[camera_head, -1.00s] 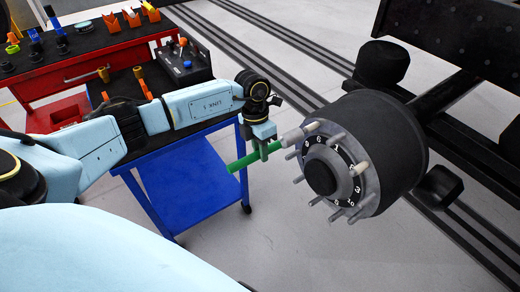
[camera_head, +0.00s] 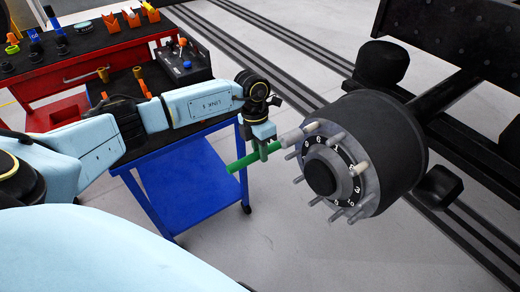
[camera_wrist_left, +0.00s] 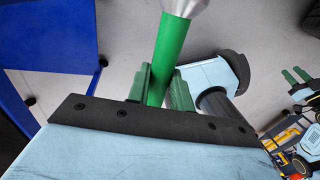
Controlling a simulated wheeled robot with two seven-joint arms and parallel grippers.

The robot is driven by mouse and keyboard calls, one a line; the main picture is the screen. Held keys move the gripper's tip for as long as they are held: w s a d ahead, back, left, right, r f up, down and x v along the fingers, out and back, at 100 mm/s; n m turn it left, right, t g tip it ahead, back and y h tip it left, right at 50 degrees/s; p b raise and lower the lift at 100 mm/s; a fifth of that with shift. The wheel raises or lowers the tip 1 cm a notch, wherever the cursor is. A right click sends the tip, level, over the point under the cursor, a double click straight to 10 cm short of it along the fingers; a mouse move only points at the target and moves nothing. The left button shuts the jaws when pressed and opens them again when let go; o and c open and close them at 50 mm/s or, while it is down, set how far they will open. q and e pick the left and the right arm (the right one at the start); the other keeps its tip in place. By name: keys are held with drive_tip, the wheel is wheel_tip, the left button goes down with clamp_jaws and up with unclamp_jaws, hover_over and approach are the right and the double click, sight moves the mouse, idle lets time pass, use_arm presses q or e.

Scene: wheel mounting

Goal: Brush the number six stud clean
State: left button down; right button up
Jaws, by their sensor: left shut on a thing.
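My left gripper (camera_head: 262,143) is shut on the green handle of a brush (camera_head: 240,163). The brush's pale grey head points right, toward the wheel hub (camera_head: 378,145). The head's tip is at or very near the upper-left stud (camera_head: 311,127); I cannot tell whether they touch. Several studs ring the hub face, beside white numbers on a dark ring (camera_head: 337,150) too small to read surely. One right-hand stud (camera_head: 362,168) looks paler and thicker. In the left wrist view, the green handle (camera_wrist_left: 172,55) stands between the green fingers. Two small green prongs (camera_wrist_left: 294,76) there may be my right gripper.
A blue cart (camera_head: 195,185) stands behind and below my left arm. A red tool bench (camera_head: 110,60) with several tools is at the upper left. Dark axle parts (camera_head: 445,95) lie behind the hub. The floor between cart and hub is clear.

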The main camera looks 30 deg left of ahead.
sight(276, 143)
use_arm(q)
drive_tip(key=shift+w, duration=0.1)
drive_tip(key=shift+w+d+b, duration=0.25)
drive_tip(key=shift+w+b, duration=0.15)
drive_tip(key=shift+w, duration=0.1)
drive_tip(key=shift+w+d+b, duration=0.2)
drive_tip(key=shift+w+b, duration=0.15)
drive_tip(key=shift+w, duration=0.1)
drive_tip(key=shift+w+d+b, duration=0.25)
drive_tip(key=shift+w+b, duration=0.3)
drive_tip(key=shift+w, duration=0.1)
drive_tip(key=shift+w+d+b, duration=0.3)
drive_tip(key=shift+w+b, duration=0.2)
drive_tip(key=shift+w, duration=0.15)
drive_tip(key=shift+w+d+b, duration=0.25)
drive_tip(key=shift+w+b, duration=0.3)
drive_tip(key=shift+w, duration=0.2)
drive_tip(key=shift+s+a+r+p, duration=0.15)
drive_tip(key=shift+s+a+p, duration=0.05)
drive_tip(key=shift+s+p, duration=0.4)
drive_tip(key=shift+s+a+p, duration=0.25)
drive_tip(key=shift+s+p, duration=0.35)
drive_tip(key=shift+p, duration=0.05)
drive_tip(key=shift+s+a+p, duration=0.25)
drive_tip(key=shift+s+p, duration=0.3)
drive_tip(key=shift+p, duration=0.05)
